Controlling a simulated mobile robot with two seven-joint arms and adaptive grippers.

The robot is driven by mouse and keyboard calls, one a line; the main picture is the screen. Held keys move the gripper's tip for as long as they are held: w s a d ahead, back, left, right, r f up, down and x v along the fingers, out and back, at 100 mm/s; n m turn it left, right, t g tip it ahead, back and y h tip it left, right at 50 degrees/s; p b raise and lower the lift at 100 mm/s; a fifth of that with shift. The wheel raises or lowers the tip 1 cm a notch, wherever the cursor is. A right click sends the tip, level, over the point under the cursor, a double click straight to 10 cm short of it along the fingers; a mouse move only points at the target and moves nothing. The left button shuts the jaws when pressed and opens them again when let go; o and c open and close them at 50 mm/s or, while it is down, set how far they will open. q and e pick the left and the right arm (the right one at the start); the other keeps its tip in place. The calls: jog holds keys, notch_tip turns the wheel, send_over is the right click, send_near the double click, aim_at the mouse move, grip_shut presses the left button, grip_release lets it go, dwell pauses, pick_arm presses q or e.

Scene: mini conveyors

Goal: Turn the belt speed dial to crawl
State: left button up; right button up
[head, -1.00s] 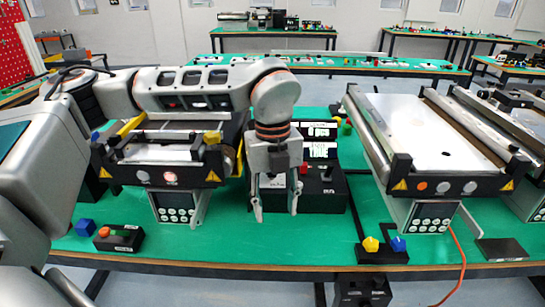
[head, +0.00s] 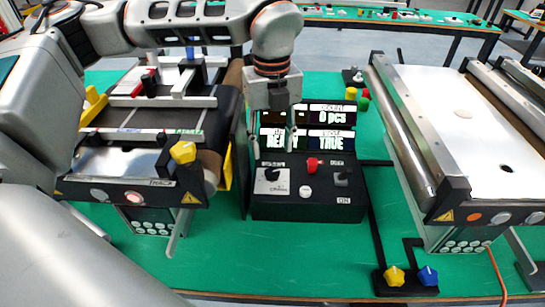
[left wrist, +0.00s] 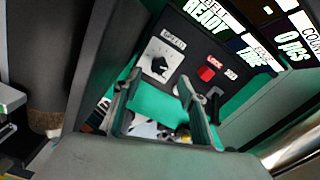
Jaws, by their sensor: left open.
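The black control box (head: 308,202) stands between the two conveyors. The speed dial (head: 270,174) is a black knob on a white plate at the left of its panel. It also shows in the left wrist view (left wrist: 159,66), just beyond the fingertips. My left gripper (head: 272,150) is open and empty, pointing down above the dial, in front of the display. In the left wrist view its two fingers (left wrist: 160,80) are spread and frame the dial's lower side. I cannot tell whether they touch anything. The right gripper is out of view.
A red button (head: 313,165) and a black switch (head: 341,178) sit right of the dial. The display (head: 330,118) reads "0 pcs" and "READY". A conveyor with a yellow knob (head: 183,152) is close on the left, and another (head: 470,110) is on the right.

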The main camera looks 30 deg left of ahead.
aim_at(272, 170)
pick_arm(q)
jog(key=shift+f, duration=3.55)
jog(key=c, duration=1.1)
